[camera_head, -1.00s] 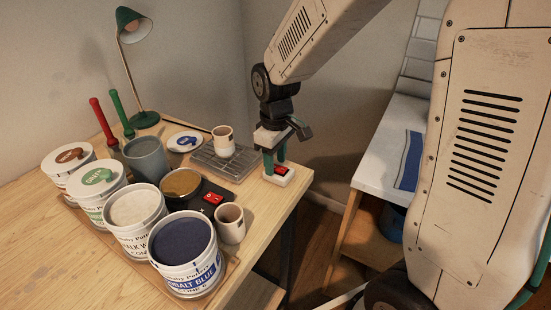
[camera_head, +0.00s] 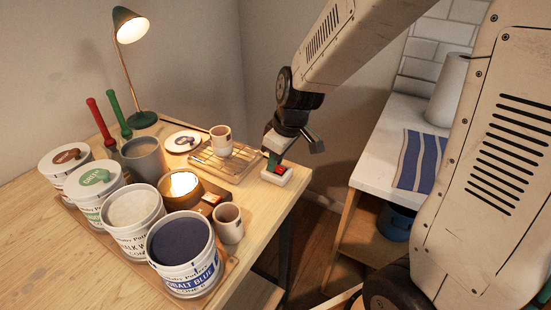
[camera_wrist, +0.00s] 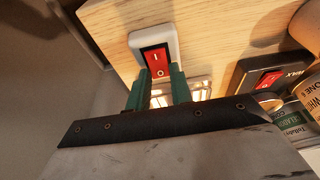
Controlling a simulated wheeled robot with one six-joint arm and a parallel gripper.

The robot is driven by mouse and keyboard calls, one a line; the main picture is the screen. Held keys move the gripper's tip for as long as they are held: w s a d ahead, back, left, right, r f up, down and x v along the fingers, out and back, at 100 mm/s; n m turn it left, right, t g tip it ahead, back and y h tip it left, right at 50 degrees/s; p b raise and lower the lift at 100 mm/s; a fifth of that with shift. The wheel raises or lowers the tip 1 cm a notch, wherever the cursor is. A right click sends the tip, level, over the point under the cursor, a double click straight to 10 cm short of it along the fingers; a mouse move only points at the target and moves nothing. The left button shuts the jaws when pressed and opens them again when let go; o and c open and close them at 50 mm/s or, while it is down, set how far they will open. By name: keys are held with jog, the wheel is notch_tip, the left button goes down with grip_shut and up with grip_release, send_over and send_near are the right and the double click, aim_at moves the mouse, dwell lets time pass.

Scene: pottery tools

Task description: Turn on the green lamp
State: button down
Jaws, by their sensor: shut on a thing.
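The green lamp (camera_head: 130,25) stands at the back left of the table on a thin curved stem, and the inside of its shade glows. A white switch box (camera_head: 277,176) with a red rocker sits at the table's right corner. It also shows in the wrist view, with the red rocker switch (camera_wrist: 155,60) marked with a line and a circle. My gripper (camera_head: 275,160) points down over this box. In the wrist view its green fingers (camera_wrist: 158,80) are at the rocker's near end, shut on the red switch. Their exact contact is partly hidden.
A black box with a red switch marked WAX (camera_wrist: 270,78) is near a glowing wax pot (camera_head: 181,187). Several paint tubs crowd the left. A striped towel (camera_head: 421,160) lies on the right counter.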

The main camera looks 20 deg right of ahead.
aim_at(283, 171)
jog(key=c, duration=1.2)
grip_release()
jog(key=shift+c, duration=0.2)
jog(key=shift+r, duration=0.15)
jog(key=v, duration=0.7)
jog(key=shift+r, duration=0.3)
jog(key=shift+s, duration=0.15)
jog(key=s+d+r+m+h, duration=0.1)
jog(key=s+r+m, duration=0.2)
jog(key=s, duration=0.7)
jog(key=s+d+r+m+g, duration=0.1)
jog(key=s+r+m, duration=0.2)
jog(key=s, duration=0.8)
jog(key=shift+d+m+h, duration=0.3)
jog(key=shift+m+h, duration=0.1)
jog(key=shift+m, duration=0.2)
